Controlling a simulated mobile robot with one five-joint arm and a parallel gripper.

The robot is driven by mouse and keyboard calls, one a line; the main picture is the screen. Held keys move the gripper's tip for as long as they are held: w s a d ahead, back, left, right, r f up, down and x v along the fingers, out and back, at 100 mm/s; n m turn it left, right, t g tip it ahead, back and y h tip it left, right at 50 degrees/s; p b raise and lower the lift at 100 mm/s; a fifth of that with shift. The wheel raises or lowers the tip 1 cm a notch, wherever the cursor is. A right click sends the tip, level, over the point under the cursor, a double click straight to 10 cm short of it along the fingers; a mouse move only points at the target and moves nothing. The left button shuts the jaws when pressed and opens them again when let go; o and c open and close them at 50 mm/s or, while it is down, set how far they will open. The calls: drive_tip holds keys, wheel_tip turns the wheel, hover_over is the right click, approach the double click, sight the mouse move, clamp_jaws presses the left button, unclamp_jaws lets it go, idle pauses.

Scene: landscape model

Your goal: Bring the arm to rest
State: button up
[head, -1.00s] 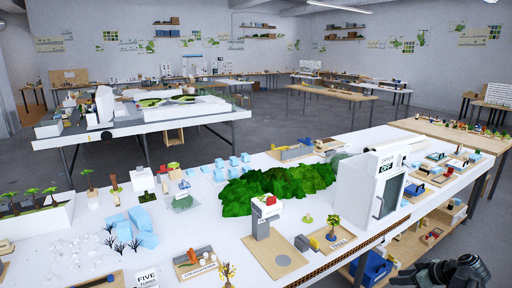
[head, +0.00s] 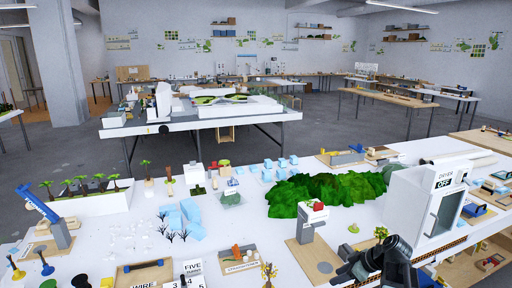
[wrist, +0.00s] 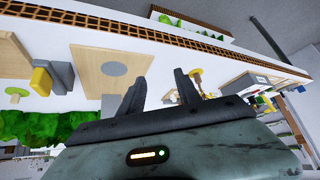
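My gripper (head: 368,258) shows dark grey at the lower right of the head view, in front of the white dryer cabinet and over the near side of the model table (head: 270,235). In the wrist view my gripper (wrist: 160,88) has its two dark fingers standing apart with nothing between them. Past the fingers lies a wooden board with a grey disc (wrist: 113,69). In the head view I cannot tell how far the gripper is above the table.
The white dryer cabinet (head: 432,212) stands right beside the arm in the picture. A grey post with a red top (head: 312,218) is to its left. Green hills (head: 320,193) lie behind. A blue lever (head: 40,208) stands at the far left. Grey floor (head: 350,120) is open beyond the table.

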drive_tip(key=s+a+f+m+g+h+p, duration=0.1)
drive_tip(key=s+a+g, duration=0.1)
drive_tip(key=a, duration=0.9)
drive_tip(key=s+a+f+g+h, duration=0.1)
drive_tip(key=s+a+g+h, duration=0.1)
drive_tip(key=a, duration=1)
drive_tip(key=shift+s+d+f+m+g+h, duration=0.2)
drive_tip(key=shift+s+d+m+h, duration=0.45)
drive_tip(key=shift+m, duration=0.75)
drive_tip(key=shift+s+d+f+m+g+h, duration=0.1)
drive_tip(key=shift+s+d+f+m+h, duration=0.15)
drive_tip(key=shift+d+m, duration=0.95)
drive_tip(key=shift+s+d+f+m+g+h, duration=0.1)
drive_tip(key=shift+s+d+m+h, duration=0.4)
drive_tip(key=shift+m, duration=1.1)
